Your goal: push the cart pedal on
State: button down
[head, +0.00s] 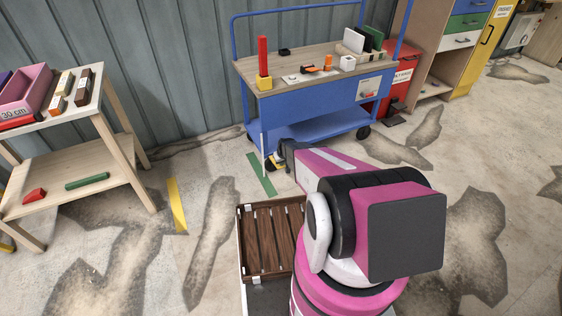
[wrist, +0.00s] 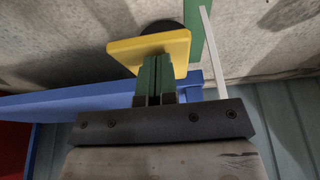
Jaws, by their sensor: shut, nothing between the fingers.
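The cart (head: 318,102) is blue with a wooden top and stands by the wall. Its yellow pedal (wrist: 140,50) is a flat plate low at the cart's left end; a little of it shows in the head view (head: 274,160), mostly hidden by my arm. My gripper (wrist: 155,62) is shut and empty. Its green fingers overlap the pedal's near edge in the wrist view; I cannot tell whether they touch it. A dark round part (wrist: 165,26) shows beyond the pedal. In the head view my arm hides the fingertips.
A thin pale post (head: 263,150) stands close to the pedal. A green strip (head: 262,174) and a yellow strip (head: 177,205) lie on the floor. A wooden shelf table (head: 75,165) stands at left. A brown slatted tray (head: 270,240) is beside my arm.

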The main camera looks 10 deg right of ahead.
jog(key=shift+s+d+f+t, duration=0.1)
jog(key=shift+s+f+t, duration=0.1)
jog(key=shift+f+t, duration=0.2)
jog(key=shift+s+d+f+t, duration=0.1)
jog(key=shift+s+f+t, duration=0.15)
jog(key=shift+f, duration=0.2)
jog(key=shift+s+f, duration=0.15)
jog(key=shift+f, duration=1.55)
jog(key=shift+s+r, duration=0.2)
jog(key=shift+r, duration=0.45)
jog(key=s+v, duration=0.1)
jog(key=v, duration=1.1)
jog(key=shift+s+d+f, duration=0.35)
jog(key=shift+s+d, duration=0.05)
